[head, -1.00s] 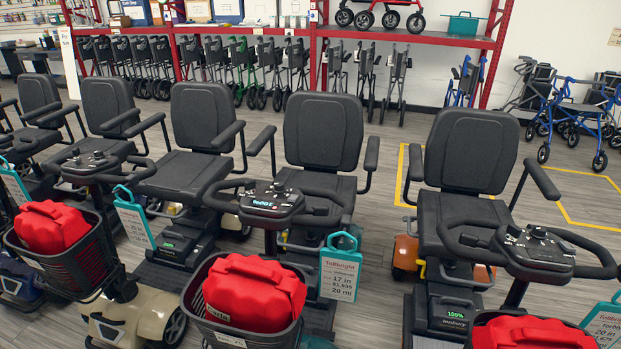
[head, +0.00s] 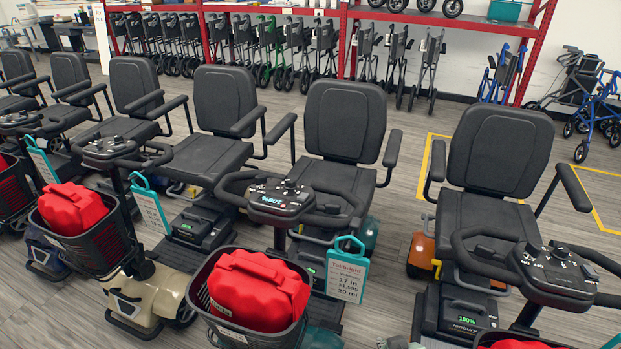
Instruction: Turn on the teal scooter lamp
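The teal scooter (head: 368,232) stands in the middle of the row. Its teal body shows beside the seat, and more teal shows low behind the basket. Its dark control console (head: 285,196) has a lit display, reading about 100%, and small controls whose labels are too small to read. Its front basket (head: 222,324) holds a red bag (head: 262,288). A teal-framed price tag (head: 347,272) hangs at its right. I cannot make out its lamp or whether it is lit. Neither of my grippers is in view.
A cream scooter (head: 160,292) stands to the left and an orange scooter (head: 422,250) to the right, its console (head: 555,265) near the right edge. Folded walkers line the red shelving behind. A small pale grey shape at the bottom edge is unclear.

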